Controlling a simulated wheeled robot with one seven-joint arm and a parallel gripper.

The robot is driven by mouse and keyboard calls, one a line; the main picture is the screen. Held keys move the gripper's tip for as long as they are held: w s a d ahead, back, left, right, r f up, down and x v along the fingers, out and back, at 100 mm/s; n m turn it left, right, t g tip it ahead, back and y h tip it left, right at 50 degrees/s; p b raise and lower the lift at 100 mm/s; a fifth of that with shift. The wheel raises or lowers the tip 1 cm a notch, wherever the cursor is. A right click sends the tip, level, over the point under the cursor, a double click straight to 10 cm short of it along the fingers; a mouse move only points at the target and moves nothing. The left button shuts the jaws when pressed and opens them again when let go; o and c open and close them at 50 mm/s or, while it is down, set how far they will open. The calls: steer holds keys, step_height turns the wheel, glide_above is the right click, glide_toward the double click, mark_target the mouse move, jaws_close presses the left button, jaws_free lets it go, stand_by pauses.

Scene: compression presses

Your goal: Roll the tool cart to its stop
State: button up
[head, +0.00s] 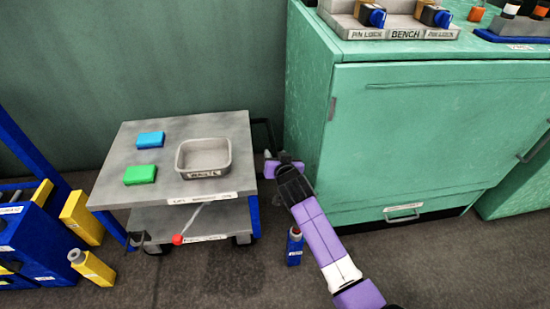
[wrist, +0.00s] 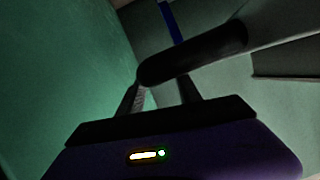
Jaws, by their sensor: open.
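The tool cart (head: 150,188) is a grey two-shelf cart with blue posts on dark casters, left of the green cabinet. Its black push handle (head: 266,130) sticks out from its right side, close to the cabinet. My gripper (head: 272,164) is just right of the cart's top, at the handle's near end. In the wrist view, a thick dark bar (wrist: 195,52), which looks like the handle, crosses at the tips of my open fingers (wrist: 160,92). I cannot tell whether they touch it. I cannot identify the cart's stop in either view.
The cart top carries a blue block (head: 150,139), a green block (head: 140,174) and a grey tray (head: 203,157). A red-knobbed lever (head: 178,239) shows at the lower shelf. A blue bottle (head: 295,246) and a yellow one (head: 93,268) stand on the floor. The green cabinet (head: 420,130) bounds the right.

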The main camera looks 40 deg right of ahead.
steer(key=shift+w+d+f, duration=0.2)
steer(key=shift+w+d, duration=0.05)
steer(key=shift+w, duration=0.2)
jaws_close()
stand_by(1.2)
